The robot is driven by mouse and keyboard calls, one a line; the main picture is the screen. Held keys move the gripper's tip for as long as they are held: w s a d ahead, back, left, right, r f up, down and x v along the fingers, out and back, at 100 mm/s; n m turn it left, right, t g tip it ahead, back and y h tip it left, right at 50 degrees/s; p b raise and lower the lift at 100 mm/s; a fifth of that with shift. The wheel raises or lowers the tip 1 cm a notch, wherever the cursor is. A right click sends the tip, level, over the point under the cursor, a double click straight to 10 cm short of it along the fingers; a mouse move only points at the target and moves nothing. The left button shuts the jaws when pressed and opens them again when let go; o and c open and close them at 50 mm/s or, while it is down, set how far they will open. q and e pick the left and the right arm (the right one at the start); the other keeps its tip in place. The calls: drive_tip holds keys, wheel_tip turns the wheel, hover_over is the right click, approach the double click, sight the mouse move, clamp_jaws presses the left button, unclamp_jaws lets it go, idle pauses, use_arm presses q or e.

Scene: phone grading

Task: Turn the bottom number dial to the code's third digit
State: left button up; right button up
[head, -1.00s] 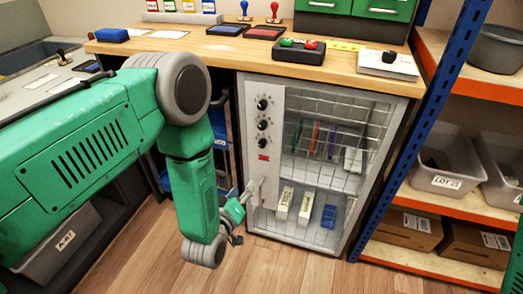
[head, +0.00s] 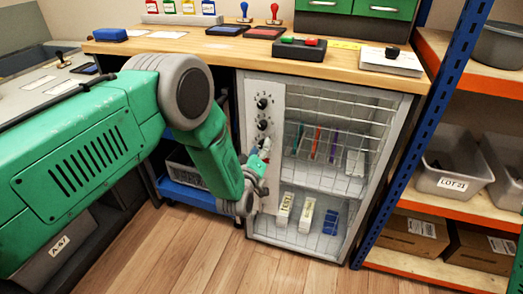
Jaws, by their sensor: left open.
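A wire-fronted cabinet (head: 376,98) stands under the wooden bench. Its pale left panel carries a column of black number dials. The top dial (head: 262,104) and the middle dial (head: 262,125) show clearly. The bottom dial is mostly hidden behind my left gripper (head: 262,158), whose fingers are at the panel at that height. My left gripper is open; I cannot tell whether its fingers touch the dial. The digits around the dials are too small to read. My right gripper is not in view.
Inside the cabinet stand several thin coloured items and, lower, two white boxes (head: 305,214) and a blue item (head: 331,221). A blue upright (head: 416,140) and shelves with grey bins stand at right. A blue cart (head: 190,192) is behind my left arm. Floor in front is clear.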

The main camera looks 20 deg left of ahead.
use_arm(q)
drive_tip(key=shift+w, duration=0.45)
clamp_jaws()
drive_tip(key=shift+s+f+m, duration=0.1)
drive_tip(key=shift+m, duration=4)
